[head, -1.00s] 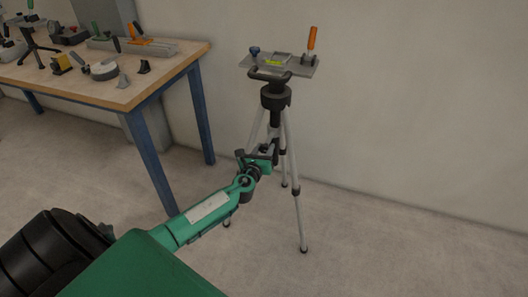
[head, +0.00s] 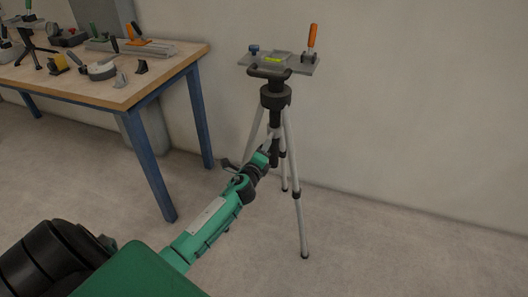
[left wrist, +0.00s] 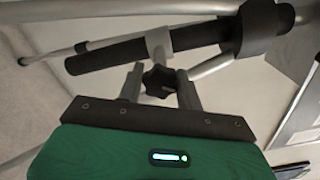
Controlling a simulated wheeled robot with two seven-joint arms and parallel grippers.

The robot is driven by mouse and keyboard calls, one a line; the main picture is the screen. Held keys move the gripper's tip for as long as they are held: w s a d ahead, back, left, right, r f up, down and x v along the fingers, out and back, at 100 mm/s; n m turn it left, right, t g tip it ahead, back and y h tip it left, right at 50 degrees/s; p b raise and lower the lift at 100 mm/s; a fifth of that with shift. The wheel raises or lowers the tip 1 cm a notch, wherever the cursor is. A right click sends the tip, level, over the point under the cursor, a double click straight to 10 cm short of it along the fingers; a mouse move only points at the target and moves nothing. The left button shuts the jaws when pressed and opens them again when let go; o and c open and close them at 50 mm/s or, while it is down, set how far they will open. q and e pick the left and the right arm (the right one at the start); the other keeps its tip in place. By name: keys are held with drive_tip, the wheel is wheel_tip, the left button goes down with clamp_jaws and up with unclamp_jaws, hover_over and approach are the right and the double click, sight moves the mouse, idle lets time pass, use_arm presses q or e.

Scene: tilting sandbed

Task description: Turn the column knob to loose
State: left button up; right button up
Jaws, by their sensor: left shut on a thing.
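The tripod (head: 300,210) stands on the floor with three pale legs spread. Its black centre column (head: 275,150) hangs below the head and also crosses the left wrist view (left wrist: 105,55). A black lobed column knob (left wrist: 160,80) sits beside the grey collar on the column in the left wrist view. My left gripper (left wrist: 160,88) is shut on the knob, one grey finger on each side of it. In the head view my left gripper (head: 264,158) reaches the column from the lower left, and the knob is hidden there. My right gripper is not in view.
A plate with an orange-handled tool (head: 312,38), a blue knob (head: 254,50) and a level vial tops the tripod. A workbench (head: 125,95) with tools and blue legs stands at the left. The floor right of the tripod is clear.

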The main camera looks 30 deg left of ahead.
use_arm(q)
drive_tip(key=n, duration=0.3)
drive_tip(key=shift+n, duration=1.8)
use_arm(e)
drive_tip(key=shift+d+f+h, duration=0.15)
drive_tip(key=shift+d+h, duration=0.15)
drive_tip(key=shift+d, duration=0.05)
use_arm(q)
drive_tip(key=shift+p, duration=0.3)
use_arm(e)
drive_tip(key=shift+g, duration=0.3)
use_arm(q)
drive_tip(key=o, duration=1)
drive_tip(key=shift+c, duration=0.2)
drive_tip(key=shift+s, duration=0.1)
drive_tip(key=p+v, duration=0.1)
drive_tip(key=v, duration=1.2)
drive_tip(key=shift+s, duration=0.35)
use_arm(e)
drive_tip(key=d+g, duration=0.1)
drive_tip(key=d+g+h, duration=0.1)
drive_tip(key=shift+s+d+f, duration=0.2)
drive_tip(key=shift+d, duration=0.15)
